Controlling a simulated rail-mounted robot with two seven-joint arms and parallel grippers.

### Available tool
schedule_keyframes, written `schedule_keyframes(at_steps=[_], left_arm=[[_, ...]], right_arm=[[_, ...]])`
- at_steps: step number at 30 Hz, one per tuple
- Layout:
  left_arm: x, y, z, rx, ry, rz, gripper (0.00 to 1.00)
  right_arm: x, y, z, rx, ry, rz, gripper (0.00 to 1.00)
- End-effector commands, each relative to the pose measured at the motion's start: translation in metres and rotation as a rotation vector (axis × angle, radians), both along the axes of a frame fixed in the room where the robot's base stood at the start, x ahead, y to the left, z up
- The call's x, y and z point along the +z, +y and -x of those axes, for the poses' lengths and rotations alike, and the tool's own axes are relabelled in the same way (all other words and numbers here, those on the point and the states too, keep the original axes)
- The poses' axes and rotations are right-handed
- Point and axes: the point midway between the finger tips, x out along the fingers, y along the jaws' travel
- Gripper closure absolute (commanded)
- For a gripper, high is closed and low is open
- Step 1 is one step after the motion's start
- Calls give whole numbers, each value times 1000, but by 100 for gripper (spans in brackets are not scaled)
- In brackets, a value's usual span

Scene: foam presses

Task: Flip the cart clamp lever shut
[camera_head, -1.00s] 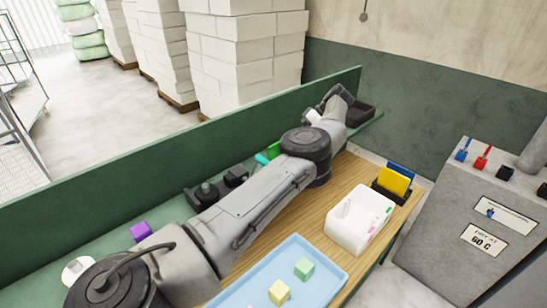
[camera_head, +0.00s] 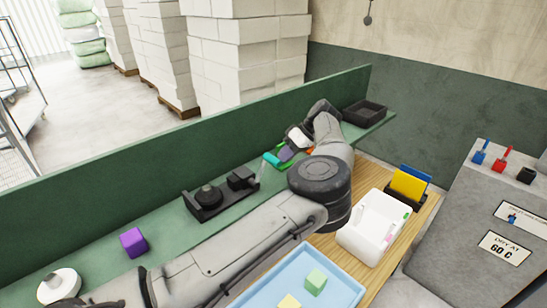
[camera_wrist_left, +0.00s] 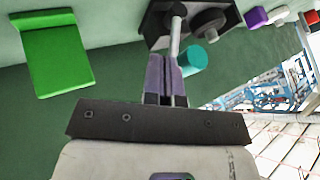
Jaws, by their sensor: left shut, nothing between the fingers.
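The cart clamp has a black base (camera_head: 215,195) on the green ledge. Its lever has a pale rod (camera_wrist_left: 176,38) and a teal grip (camera_head: 271,159), and it leans outward to the right of the base. The teal grip (camera_wrist_left: 193,60) also shows in the left wrist view, beside the fingertips. My left gripper (camera_head: 286,153) is shut and empty, right by the teal grip. Its purple-grey fingers (camera_wrist_left: 165,72) overlap the rod's end in the wrist view; I cannot tell whether they touch. My right gripper is not in view.
A purple cube (camera_head: 134,242) and a black tray (camera_head: 365,112) stand on the ledge. A white bin (camera_head: 374,228), a blue tray (camera_head: 340,285) and a card holder (camera_head: 407,187) are on the wooden table. A green wall (camera_head: 150,165) runs behind.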

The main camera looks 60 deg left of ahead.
Motion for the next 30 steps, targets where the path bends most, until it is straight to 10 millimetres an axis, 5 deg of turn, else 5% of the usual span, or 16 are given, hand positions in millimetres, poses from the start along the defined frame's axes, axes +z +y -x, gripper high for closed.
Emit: schedule_keyframes(at_steps=[17, 30], left_arm=[[1, -6, 0, -7, -2, -1, 100], [6, 5, 21, 17, -66, -18, 100]], right_arm=[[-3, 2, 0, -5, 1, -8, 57], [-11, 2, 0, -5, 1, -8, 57]])
